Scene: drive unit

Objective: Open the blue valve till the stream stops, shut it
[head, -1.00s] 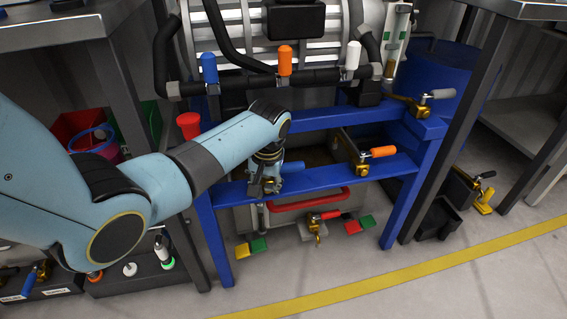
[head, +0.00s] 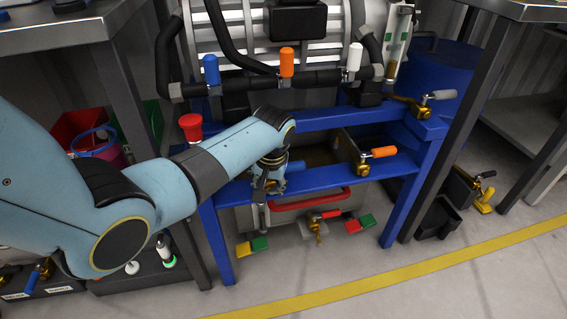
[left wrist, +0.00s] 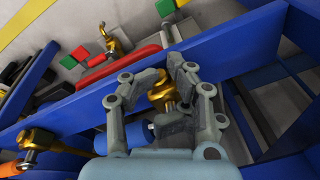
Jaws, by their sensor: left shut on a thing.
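My left gripper (head: 268,185) is at the blue valve on the left part of the blue frame's lower front beam (head: 330,177). In the left wrist view, its two fingers (left wrist: 172,78) close around the valve's brass part (left wrist: 162,92). The valve's blue handle (left wrist: 140,133) shows beside the fingers, partly covered by them. In the head view the gripper hides most of the valve. I cannot make out a stream. My right gripper is not in view.
An orange-handled valve (head: 382,152) sits to the right on the same beam, and a grey-handled one (head: 441,95) higher up. A red-handled valve (head: 324,215) lies low in front.

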